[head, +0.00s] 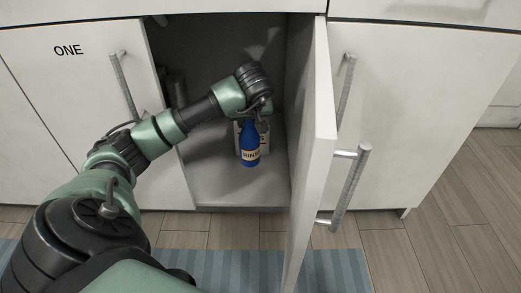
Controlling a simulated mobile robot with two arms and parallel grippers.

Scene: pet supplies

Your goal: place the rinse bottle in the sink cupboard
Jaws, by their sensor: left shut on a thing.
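The rinse bottle (249,146) is blue with a pale label reading "RINS", and it is upright inside the opening of the sink cupboard (220,187). My left gripper (258,108) reaches into the cupboard and is shut on the bottle's upper part. I cannot tell whether the bottle's base touches the cupboard floor. The cupboard door (314,150) stands open on the right side of the opening. My right gripper is not in view.
A pale object (239,130) stands behind the bottle, partly hidden. Dark pipe-like shapes (176,88) show at the cupboard's left. Closed white cabinet fronts flank the opening, the left one marked "ONE". A blue striped mat (225,267) lies on the wooden floor.

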